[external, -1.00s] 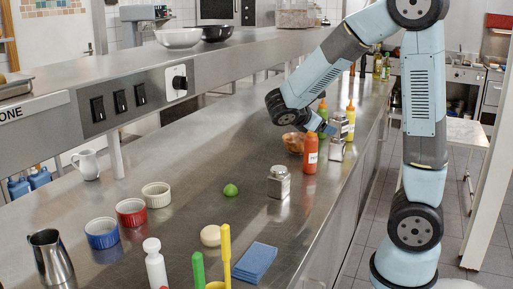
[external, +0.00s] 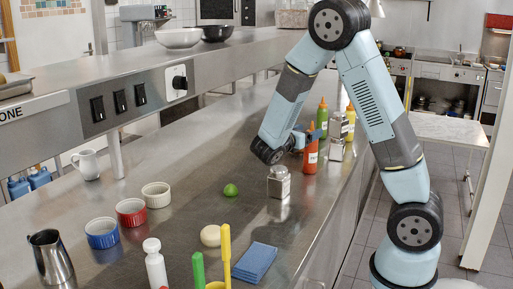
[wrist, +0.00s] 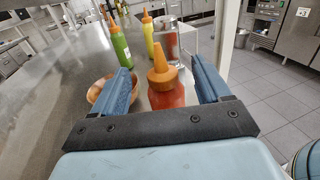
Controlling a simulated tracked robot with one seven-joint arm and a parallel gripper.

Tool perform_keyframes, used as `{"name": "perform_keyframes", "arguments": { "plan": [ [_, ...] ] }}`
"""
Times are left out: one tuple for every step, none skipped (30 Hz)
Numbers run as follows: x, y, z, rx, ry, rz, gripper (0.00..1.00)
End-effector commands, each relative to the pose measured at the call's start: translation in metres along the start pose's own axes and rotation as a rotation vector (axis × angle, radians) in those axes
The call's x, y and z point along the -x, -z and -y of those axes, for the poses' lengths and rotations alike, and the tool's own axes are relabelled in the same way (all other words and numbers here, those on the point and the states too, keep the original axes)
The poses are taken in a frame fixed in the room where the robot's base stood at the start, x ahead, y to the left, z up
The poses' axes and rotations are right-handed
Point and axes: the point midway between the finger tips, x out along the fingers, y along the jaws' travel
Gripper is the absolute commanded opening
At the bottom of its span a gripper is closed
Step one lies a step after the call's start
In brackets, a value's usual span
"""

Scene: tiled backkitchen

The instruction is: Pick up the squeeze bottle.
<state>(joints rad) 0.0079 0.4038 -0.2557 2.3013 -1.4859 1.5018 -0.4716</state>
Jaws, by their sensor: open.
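A red squeeze bottle (external: 309,157) with an orange nozzle stands upright on the steel counter. In the wrist view the red bottle (wrist: 166,92) is between the two blue fingers of my gripper (wrist: 160,68), with gaps visible on both sides. My gripper is open and holds nothing. In the external view my gripper (external: 308,134) is at the upper part of the red bottle. A green squeeze bottle (wrist: 120,45) and a yellow squeeze bottle (wrist: 148,36) stand farther along the counter.
A wooden bowl (wrist: 98,94) sits just left of the left finger. A glass shaker (wrist: 169,42) stands behind the red bottle. Another shaker (external: 279,184) and a lime (external: 231,190) are nearer the camera in the external view. The counter's right edge is close.

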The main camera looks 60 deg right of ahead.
Motion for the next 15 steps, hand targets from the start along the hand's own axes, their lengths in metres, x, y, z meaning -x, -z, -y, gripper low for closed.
{"name": "perform_keyframes", "arguments": {
  "plan": [
    [0.000,0.004,0.000,0.001,0.000,0.000,0.76],
    [0.000,0.005,0.000,0.001,0.000,0.000,0.76],
    [0.000,0.006,0.000,0.000,0.000,0.000,0.76],
    [0.000,0.007,0.000,0.000,0.000,0.000,0.76],
    [0.000,0.008,0.000,0.000,0.000,0.000,0.76],
    [0.000,0.009,0.000,0.000,0.000,0.000,0.76],
    [0.000,0.010,0.000,0.000,0.000,0.000,0.76],
    [0.000,0.011,0.000,0.001,0.000,0.000,0.76],
    [0.000,0.014,0.000,0.001,0.001,0.000,0.76],
    [0.000,0.017,0.000,0.001,0.001,0.000,0.76],
    [0.000,0.020,0.000,0.002,0.001,0.001,0.76],
    [-0.006,0.019,0.001,0.000,0.004,0.000,0.76],
    [-0.011,0.019,0.001,-0.001,0.005,0.000,0.76],
    [-0.016,0.019,0.001,-0.001,0.004,0.000,0.76],
    [-0.022,0.019,0.001,-0.001,0.004,-0.001,0.76]
  ]
}}
